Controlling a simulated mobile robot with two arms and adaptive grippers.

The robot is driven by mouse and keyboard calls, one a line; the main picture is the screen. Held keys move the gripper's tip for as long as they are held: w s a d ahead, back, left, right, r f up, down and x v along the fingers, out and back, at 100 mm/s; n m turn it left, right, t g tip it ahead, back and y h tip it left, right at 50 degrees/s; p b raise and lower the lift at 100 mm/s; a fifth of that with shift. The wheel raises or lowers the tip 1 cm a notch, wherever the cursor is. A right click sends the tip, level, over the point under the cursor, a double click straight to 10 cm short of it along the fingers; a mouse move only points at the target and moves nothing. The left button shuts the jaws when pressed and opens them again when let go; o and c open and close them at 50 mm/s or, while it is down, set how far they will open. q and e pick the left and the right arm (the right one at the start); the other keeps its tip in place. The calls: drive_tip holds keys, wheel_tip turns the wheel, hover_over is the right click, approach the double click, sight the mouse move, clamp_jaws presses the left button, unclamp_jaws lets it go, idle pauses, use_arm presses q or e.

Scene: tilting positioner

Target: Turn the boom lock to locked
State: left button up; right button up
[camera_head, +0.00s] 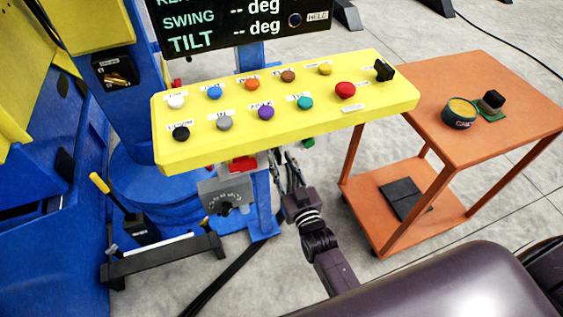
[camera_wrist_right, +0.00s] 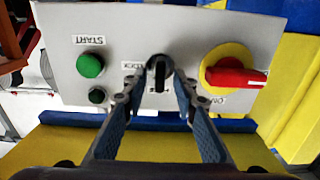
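In the right wrist view, a black rotary knob (camera_wrist_right: 160,70) with a pointer grip sits in the middle of a light grey panel (camera_wrist_right: 185,32). Small labels beside it are partly hidden, so I cannot read which setting it points to or confirm that it is the boom lock. My right gripper (camera_wrist_right: 159,78) has its two fingers on either side of this knob, with a narrow gap; contact is unclear. In the head view my right gripper (camera_head: 283,160) reaches under the front edge of the yellow console (camera_head: 290,121), which hides the knob. My left gripper is not in view.
On the grey panel, a green START button (camera_wrist_right: 90,65) is left of the knob and a red switch (camera_wrist_right: 236,77) is right. In the head view, a grey dial box (camera_head: 228,198) hangs left of my gripper. An orange cart (camera_head: 475,140) stands to the right.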

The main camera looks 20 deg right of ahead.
clamp_jaws()
drive_tip(key=m+p, duration=0.1)
drive_tip(key=m, duration=0.6)
drive_tip(key=shift+d+m, duration=0.1)
drive_tip(key=shift+m, duration=0.2)
drive_tip(key=m, duration=0.3)
drive_tip(key=m+b, duration=0.1)
drive_tip(key=m, duration=0.6)
drive_tip(key=shift+d+f+b, duration=0.1)
drive_tip(key=shift+f+b, duration=0.15)
drive_tip(key=shift+b, duration=0.15)
drive_tip(key=shift+m, duration=0.3)
